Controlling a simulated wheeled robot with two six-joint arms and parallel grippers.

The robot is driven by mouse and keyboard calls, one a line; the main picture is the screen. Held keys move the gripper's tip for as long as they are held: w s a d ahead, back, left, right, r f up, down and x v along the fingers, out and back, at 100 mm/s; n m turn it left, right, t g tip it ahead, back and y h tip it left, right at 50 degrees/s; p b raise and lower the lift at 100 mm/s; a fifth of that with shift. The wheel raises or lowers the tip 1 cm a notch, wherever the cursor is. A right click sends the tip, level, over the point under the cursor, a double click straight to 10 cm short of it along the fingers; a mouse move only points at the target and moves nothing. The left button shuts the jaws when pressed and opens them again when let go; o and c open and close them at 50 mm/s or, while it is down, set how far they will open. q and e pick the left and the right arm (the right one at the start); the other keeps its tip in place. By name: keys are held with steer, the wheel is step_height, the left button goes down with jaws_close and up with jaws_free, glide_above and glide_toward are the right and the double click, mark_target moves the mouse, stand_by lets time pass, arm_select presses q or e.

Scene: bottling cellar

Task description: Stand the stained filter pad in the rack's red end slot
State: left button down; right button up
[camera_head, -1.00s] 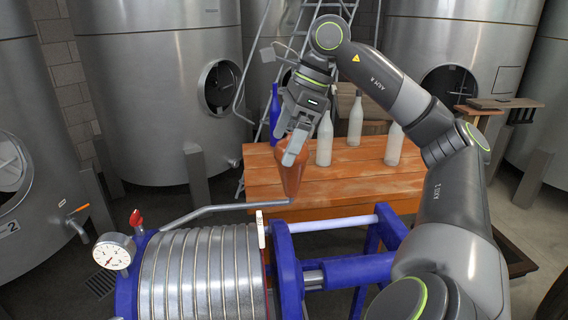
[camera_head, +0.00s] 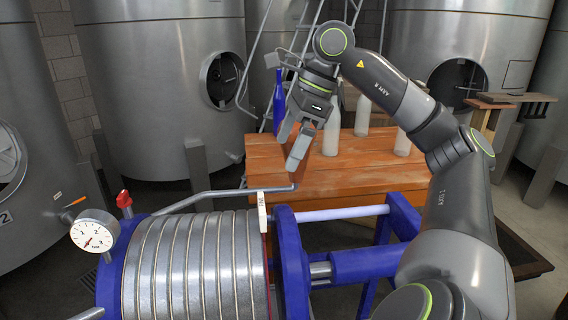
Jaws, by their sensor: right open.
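My right gripper (camera_head: 291,153) is open, with its fingers pointing down over the orange wooden table and nothing visible between them. It is above and slightly right of a white labelled tag (camera_head: 262,211) at the end of a row of round ribbed metal plates (camera_head: 190,265). The plates sit in a blue frame (camera_head: 292,262). A thin red strip shows by the right end of the row, below the tag. I cannot make out the stained filter pad, nor tell whether the red strip marks a slot. My left gripper is not in view.
A pressure gauge (camera_head: 95,235) and a red-topped valve (camera_head: 124,203) stand at the left of the press. A grey pipe (camera_head: 220,193) bends above the plates. Blue (camera_head: 279,102) and pale bottles (camera_head: 402,141) stand on the table (camera_head: 350,165). Steel tanks (camera_head: 160,85) line the back.

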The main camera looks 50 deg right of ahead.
steer(key=p+x, duration=0.2)
steer(key=x, duration=1.5)
steer(key=shift+d+f+p, duration=0.1)
steer(key=shift+f+p, duration=0.1)
steer(key=shift+p, duration=0.1)
steer(key=c, duration=1.1)
steer(key=shift+r+p, duration=3.55)
steer(key=shift+r, duration=3.15)
steer(key=shift+c, duration=0.2)
step_height(320, 180, up, 13)
steer(key=p, duration=0.9)
glide_above(263, 201)
steer(key=shift+w+a+r, duration=0.2)
steer(key=shift+w+a, duration=0.1)
steer(key=shift+a, duration=0.15)
